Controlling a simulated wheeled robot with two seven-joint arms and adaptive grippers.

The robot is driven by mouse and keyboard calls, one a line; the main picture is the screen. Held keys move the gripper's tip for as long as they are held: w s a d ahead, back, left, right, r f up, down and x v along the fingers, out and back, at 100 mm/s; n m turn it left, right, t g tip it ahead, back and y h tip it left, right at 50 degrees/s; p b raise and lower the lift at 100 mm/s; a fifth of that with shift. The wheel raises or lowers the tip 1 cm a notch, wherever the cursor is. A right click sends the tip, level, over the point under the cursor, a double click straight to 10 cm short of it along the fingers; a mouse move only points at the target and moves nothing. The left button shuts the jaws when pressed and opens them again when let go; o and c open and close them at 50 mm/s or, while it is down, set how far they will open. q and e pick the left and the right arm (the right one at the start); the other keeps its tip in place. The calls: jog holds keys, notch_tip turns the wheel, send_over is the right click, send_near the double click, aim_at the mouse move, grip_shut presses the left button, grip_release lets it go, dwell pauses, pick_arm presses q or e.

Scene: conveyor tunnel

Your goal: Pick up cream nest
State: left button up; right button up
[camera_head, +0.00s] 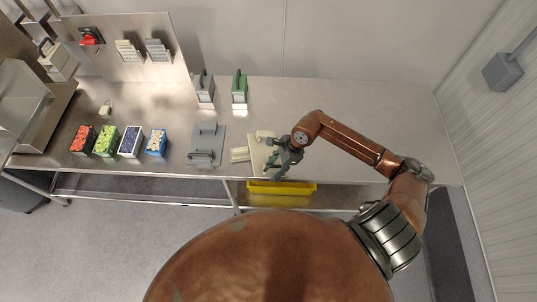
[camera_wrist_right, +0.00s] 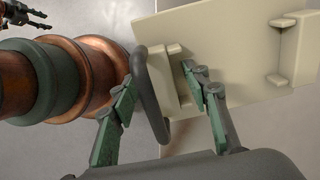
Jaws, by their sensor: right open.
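The cream nest (camera_head: 256,162) lies near the front edge of the steel table, partly hidden by my right gripper (camera_head: 281,162). In the right wrist view the nest (camera_wrist_right: 235,60) is a cream plate with raised blocks and a dark grey loop handle (camera_wrist_right: 147,95) at its near side. My right gripper (camera_wrist_right: 160,80) is open, its green-padded fingers on either side of the handle. I cannot tell whether they touch it. What looks like my left gripper (camera_wrist_right: 28,16) shows small at the upper left of that view; its jaw state is unclear.
Several bins of coloured parts, such as the blue one (camera_head: 156,142), stand farther left. Grey (camera_head: 205,90) and green (camera_head: 240,90) handled blocks stand behind. The table's right is clear.

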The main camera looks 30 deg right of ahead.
grip_shut()
dwell(0.5)
jog(key=shift+r, duration=0.1)
